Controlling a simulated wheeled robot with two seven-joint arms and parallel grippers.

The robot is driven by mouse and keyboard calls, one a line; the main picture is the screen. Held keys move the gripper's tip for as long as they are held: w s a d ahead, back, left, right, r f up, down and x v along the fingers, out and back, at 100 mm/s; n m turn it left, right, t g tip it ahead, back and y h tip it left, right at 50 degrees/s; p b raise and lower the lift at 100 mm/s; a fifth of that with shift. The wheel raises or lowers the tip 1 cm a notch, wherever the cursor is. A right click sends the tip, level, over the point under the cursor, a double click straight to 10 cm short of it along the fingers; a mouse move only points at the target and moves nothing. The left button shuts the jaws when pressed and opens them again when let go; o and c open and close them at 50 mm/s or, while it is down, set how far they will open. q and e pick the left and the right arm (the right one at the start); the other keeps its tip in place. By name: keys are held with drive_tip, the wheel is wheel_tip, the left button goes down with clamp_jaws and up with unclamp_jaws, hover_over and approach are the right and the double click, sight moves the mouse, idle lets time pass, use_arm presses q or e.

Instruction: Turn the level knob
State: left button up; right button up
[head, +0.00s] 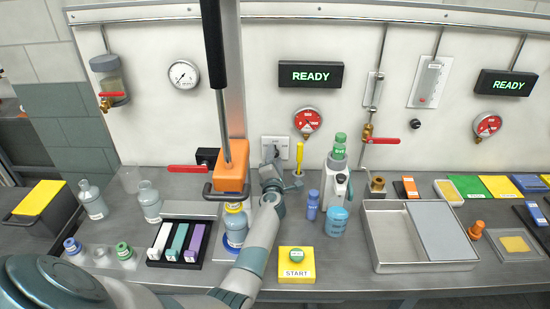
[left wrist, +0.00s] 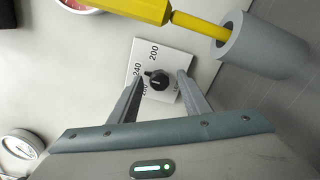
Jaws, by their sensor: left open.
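The level knob (left wrist: 157,80) is a small black knob on a white square plate (left wrist: 172,60) with printed numbers, 200 and 240 among them. In the head view the plate (head: 281,142) is on the back panel and my left gripper (head: 268,158) hides the knob. My right gripper is not in view.
A yellow-handled tool (head: 299,154) in a grey holder stands close right of my left gripper. An orange block (head: 231,178) with a black handle is close on its left. Bottles, a START button (head: 297,255) and a metal tray (head: 388,267) occupy the bench.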

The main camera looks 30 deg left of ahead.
use_arm(q)
drive_tip(key=shift+s, duration=0.15)
drive_tip(key=shift+p+v, duration=0.55)
drive_tip(key=shift+v, duration=0.3)
drive_tip(key=shift+d, duration=0.1)
drive_tip(key=p+v, duration=0.2)
drive_tip(key=v, duration=0.4)
drive_tip(key=shift+p, duration=0.35)
drive_tip(key=shift+r, duration=0.1)
idle(0.5)
